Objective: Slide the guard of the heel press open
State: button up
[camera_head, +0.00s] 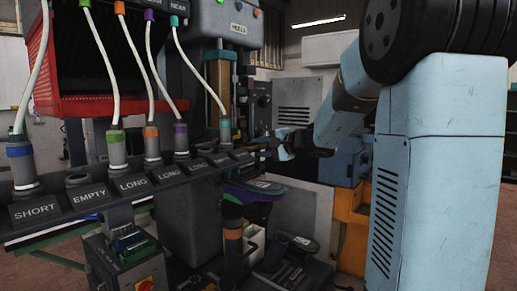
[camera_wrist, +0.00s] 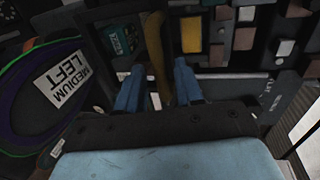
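The heel press (camera_head: 222,20) is a grey machine with a "HEELS" label, at the top centre of the head view. I cannot clearly pick out its guard in either view. My gripper (camera_head: 270,147) reaches left into the machine at mid-height, beyond the dark rail of labels. In the wrist view its two blue fingers (camera_wrist: 157,75) stand apart. A brownish-yellow upright bar (camera_wrist: 157,45) shows between or just beyond them. I see gaps beside the bar, and cannot tell whether it is the guard's handle.
A purple and green shoe form (camera_wrist: 62,85) marked "MEDIUM LEFT" lies left of my fingers in the wrist view. In the head view, a dark rail (camera_head: 130,188) with labelled sockets and plugged hoses crosses the left. A red bin (camera_head: 100,108) hangs behind the hoses.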

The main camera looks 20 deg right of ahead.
jog(key=shift+x, duration=0.85)
grip_shut()
